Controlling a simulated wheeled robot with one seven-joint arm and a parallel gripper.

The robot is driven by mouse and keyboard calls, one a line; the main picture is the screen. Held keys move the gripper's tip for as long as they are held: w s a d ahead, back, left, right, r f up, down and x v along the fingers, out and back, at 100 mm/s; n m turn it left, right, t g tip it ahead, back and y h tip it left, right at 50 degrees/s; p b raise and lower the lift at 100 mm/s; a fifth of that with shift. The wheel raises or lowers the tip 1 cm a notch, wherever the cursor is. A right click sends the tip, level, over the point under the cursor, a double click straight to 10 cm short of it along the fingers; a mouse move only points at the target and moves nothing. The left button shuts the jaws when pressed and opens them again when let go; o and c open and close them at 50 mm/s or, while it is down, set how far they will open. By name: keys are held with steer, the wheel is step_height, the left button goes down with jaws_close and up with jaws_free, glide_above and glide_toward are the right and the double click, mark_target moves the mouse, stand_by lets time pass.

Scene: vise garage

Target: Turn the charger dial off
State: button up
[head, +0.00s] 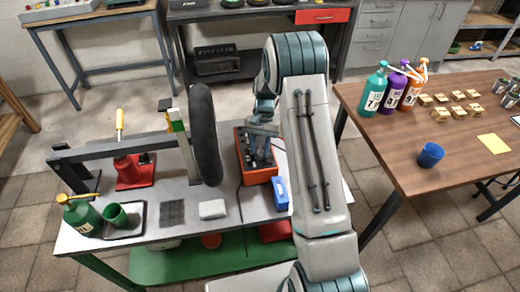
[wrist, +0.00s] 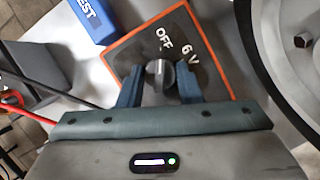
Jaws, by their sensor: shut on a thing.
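The charger (head: 262,177) is an orange box with a dark top panel on the white workbench, under my arm. In the wrist view its panel (wrist: 190,40) carries white "OFF" and "6 V" marks. The grey dial (wrist: 160,75) stands on the panel below these marks. My gripper (wrist: 160,88) has one finger on each side of the dial and is shut on it. I cannot tell which mark the dial points to. In the head view my gripper (head: 262,135) is over the charger and the dial is hard to make out.
A blue box (head: 281,194) marked "TEST" lies beside the charger. A black tire (head: 204,135) stands upright just left of it. Red and black cables (wrist: 50,92) run at the left in the wrist view. A brown table (head: 430,185) with bottles stands at right.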

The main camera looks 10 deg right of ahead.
steer(key=shift+n, duration=0.5)
steer(key=o, duration=1)
steer(key=shift+c, duration=0.2)
steer(key=b+v, duration=0.1)
steer(key=v, duration=1.3)
steer(key=shift+a, duration=0.2)
